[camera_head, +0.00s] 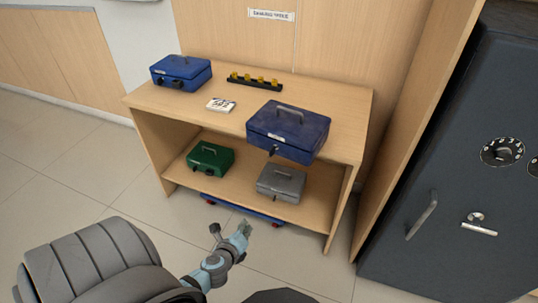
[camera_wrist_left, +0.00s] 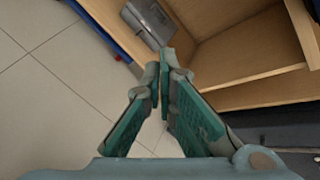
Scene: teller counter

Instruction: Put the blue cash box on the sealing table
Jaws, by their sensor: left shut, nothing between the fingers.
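A blue cash box (camera_head: 288,133) with a raised handle is on the right part of the wooden table top (camera_head: 215,112); its front side appears to reach past the front edge. A second blue cash box (camera_head: 181,73) sits at the back left corner of the top. A small sign (camera_head: 271,15), its print hard to read, hangs on the wall above the table. My left gripper (camera_head: 246,229) is shut and empty, low in front of the table and apart from both boxes. Its closed fingers also show in the left wrist view (camera_wrist_left: 163,85). My right gripper is not in view.
A green box (camera_head: 210,159) and a grey box (camera_head: 281,183) sit on the lower shelf. A low blue dolly (camera_head: 241,209) is under it. A stamp rack (camera_head: 255,81) and a paper stack (camera_head: 221,105) lie on top. A dark safe (camera_head: 455,170) stands right. Floor at left is clear.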

